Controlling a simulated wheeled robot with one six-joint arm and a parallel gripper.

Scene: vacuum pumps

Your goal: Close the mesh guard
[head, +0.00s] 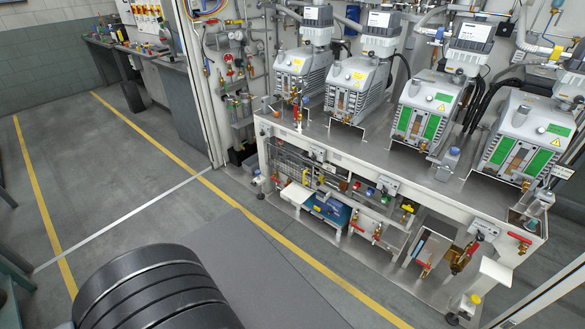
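What looks like the mesh guard (292,163), a grey wire grid, shows at the left part of the pump bench's open front, below the bench top. It is small in the head view, and I cannot tell whether it stands open or shut. Pipes and small fittings crowd around it and partly hide its edges. My gripper is not in view. A black ringed cylinder at the bottom left of the picture appears to be part of my own arm, well apart from the bench.
Several vacuum pumps (347,88) stand in a row on the white bench (385,160). Red-handled valves (424,268) stick out along its front. A blue tray (330,208) sits on the lower shelf. Grey floor (130,185) with yellow lines is clear at the left.

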